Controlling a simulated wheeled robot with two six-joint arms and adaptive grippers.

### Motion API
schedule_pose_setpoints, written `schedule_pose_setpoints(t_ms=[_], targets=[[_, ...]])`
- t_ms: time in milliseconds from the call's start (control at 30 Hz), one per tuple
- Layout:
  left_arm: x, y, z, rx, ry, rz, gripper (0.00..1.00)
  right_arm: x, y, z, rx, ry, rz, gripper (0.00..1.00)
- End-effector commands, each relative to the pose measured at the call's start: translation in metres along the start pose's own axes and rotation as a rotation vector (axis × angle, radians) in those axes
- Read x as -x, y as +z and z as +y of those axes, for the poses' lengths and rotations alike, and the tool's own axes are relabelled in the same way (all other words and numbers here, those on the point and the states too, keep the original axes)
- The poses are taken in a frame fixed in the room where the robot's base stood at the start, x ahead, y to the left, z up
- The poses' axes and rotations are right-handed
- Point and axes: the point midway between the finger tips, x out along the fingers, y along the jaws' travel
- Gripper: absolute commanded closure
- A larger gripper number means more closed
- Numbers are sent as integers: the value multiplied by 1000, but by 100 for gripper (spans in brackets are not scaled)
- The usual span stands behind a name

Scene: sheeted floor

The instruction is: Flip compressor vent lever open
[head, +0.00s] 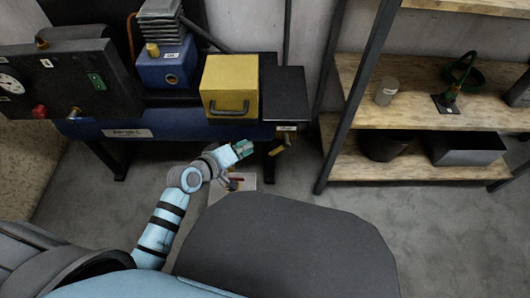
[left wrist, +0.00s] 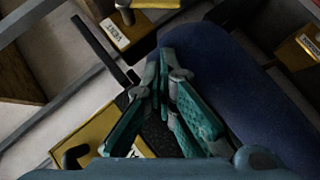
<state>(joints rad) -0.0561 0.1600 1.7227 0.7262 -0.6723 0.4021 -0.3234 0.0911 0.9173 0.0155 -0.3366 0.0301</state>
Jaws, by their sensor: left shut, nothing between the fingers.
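The compressor is a long blue tank (head: 190,131) on black legs in the head view. At its right end is a small labelled plate with a brass valve (head: 288,140) under it. A short yellow lever (head: 278,151) slants from the valve, down to the left. My left gripper (head: 249,148) is shut and empty, just left of the lever and apart from it. In the left wrist view, the shut gripper (left wrist: 164,57) points toward the blue tank (left wrist: 225,75). The yellow VENT plate (left wrist: 114,34) lies up and left of the fingertips, with the lever (left wrist: 155,3) partly cut off by the top edge.
A yellow box (head: 230,85) with a handle and a blue unit (head: 165,68) sit above the tank. A dark gauge panel (head: 75,80) stands at left. A wooden shelf rack (head: 420,108) stands at right. A small pale sheet (head: 240,184) lies on the floor below my gripper.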

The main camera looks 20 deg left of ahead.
Motion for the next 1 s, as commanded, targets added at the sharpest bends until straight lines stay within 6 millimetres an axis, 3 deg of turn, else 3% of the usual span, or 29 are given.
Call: schedule_pose_setpoints(t_ms=[33,200,400,600,1000], targets=[[-14,2,-4,2,2,1,100,-9,-6,-4,-10,-6,16,60],[-51,3,-4,1,1,0,100,-18,-34,-17,-45,-29,70,60],[-70,24,-3,0,0,0,100,1,-60,-19,-13,-31,47,60],[-75,29,-1,-1,-1,1,100,10,-67,-19,-2,-31,38,60],[-72,27,-4,1,-6,6,100,10,-66,-19,-4,-31,40,60]])
